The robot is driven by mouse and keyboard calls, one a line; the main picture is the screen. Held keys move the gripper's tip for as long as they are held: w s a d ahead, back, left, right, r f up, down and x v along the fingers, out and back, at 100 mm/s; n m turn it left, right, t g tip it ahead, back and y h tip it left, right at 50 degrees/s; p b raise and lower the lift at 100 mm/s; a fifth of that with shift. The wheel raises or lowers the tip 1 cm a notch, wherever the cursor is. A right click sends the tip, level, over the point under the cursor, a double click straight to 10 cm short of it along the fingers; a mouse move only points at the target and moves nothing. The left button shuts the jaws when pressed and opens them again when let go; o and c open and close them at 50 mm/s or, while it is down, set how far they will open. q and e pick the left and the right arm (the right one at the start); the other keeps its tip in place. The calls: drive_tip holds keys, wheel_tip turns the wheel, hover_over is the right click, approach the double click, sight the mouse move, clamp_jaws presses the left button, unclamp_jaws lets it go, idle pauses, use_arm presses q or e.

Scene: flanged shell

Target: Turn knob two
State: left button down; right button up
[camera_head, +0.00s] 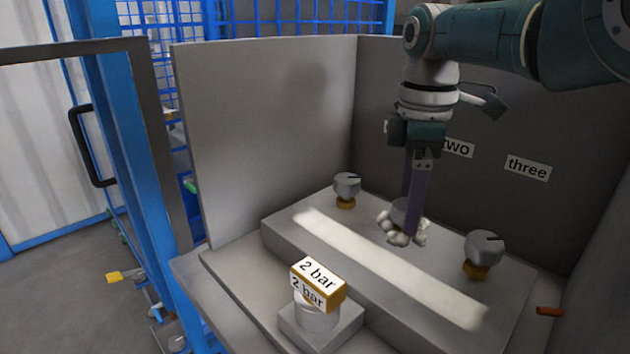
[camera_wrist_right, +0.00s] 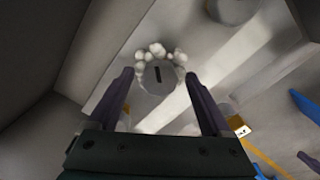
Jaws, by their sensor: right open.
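Knob two (camera_head: 399,212) is the middle round grey knob on the raised block, with white lumps around its base. Its label "two" (camera_head: 458,149) is on the back wall, partly covered by my arm. My right gripper (camera_head: 412,232) points down at this knob in the head view and hides part of it. In the right wrist view, the gripper (camera_wrist_right: 160,88) is open, its fingers apart to the left and right of the knob (camera_wrist_right: 159,77), which has a dark slot mark. I cannot tell whether the fingers touch it.
A left knob (camera_head: 347,186) and a right knob (camera_head: 484,250) stand on the same block (camera_head: 290,232). The label "three" (camera_head: 528,168) is on the back wall. A "2 bar" box (camera_head: 318,284) stands in front. Grey panels enclose the left and back.

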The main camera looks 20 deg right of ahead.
drive_tip(key=shift+c, duration=0.2)
clamp_jaws()
idle(0.3)
drive_tip(key=shift+m, duration=0.3)
drive_tip(key=m, duration=0.3)
drive_tip(key=shift+m+p, duration=0.3)
drive_tip(key=shift+p, duration=0.05)
drive_tip(key=m, duration=0.3)
drive_tip(key=shift+a+m, duration=0.1)
drive_tip(key=shift+m, duration=1.2)
